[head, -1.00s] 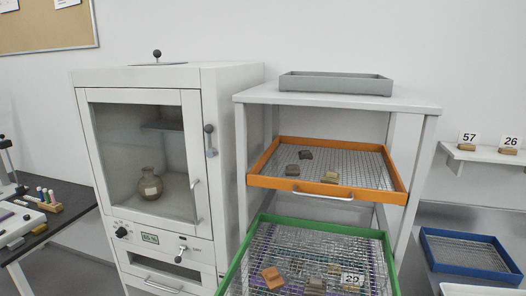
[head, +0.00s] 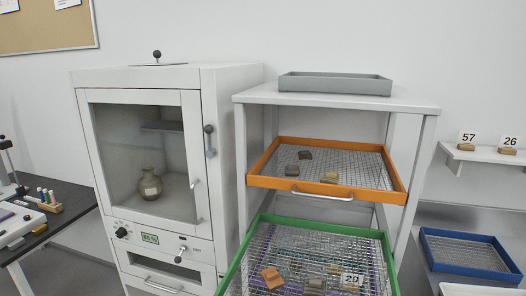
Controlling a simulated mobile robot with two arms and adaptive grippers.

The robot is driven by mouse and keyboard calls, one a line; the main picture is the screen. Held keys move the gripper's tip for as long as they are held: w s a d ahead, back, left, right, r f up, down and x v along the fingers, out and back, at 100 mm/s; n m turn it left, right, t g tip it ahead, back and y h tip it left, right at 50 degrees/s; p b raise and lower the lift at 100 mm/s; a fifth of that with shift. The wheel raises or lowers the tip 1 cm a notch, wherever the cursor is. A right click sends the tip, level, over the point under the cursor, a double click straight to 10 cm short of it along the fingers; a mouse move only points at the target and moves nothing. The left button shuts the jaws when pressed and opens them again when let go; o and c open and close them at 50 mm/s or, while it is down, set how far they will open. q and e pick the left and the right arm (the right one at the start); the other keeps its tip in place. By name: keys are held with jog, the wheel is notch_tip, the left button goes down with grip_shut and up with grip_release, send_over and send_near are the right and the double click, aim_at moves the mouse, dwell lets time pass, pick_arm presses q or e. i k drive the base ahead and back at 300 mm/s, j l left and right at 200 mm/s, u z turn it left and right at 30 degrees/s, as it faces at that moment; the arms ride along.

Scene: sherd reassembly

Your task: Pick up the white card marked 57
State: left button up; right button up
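The white card marked 57 (head: 468,137) stands upright in a small wooden block (head: 465,147) on the white wall shelf (head: 484,156) at the right. A second white card marked 26 (head: 510,141) stands in a similar block to its right on the same shelf. A third white card, whose number looks like 29 (head: 352,280), is in the green-rimmed mesh tray (head: 240,262) among sherds. Neither of my grippers shows in the head view.
A white cabinet (head: 232,120) with a glass door holds a brown jar (head: 150,184). A rack (head: 420,106) carries a grey tray (head: 335,84) on top, and its orange tray (head: 262,180) and green tray are pulled out. A blue tray (head: 465,274) lies below the shelf.

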aim_at(466, 140)
jog(key=z, duration=1.25)
jog(key=i+l, duration=0.15)
jog(key=l, duration=0.2)
jog(key=i+l, duration=0.1)
jog(key=l, duration=0.2)
jog(key=i+l, duration=0.15)
jog(key=l, duration=0.2)
jog(key=i+l+u, duration=0.1)
jog(key=l+u, duration=0.2)
jog(key=u, duration=0.15)
jog(key=l+u, duration=0.25)
jog(key=u, duration=0.15)
jog(key=l+u, duration=0.45)
jog(key=j+u, duration=0.1)
jog(key=u, duration=0.35)
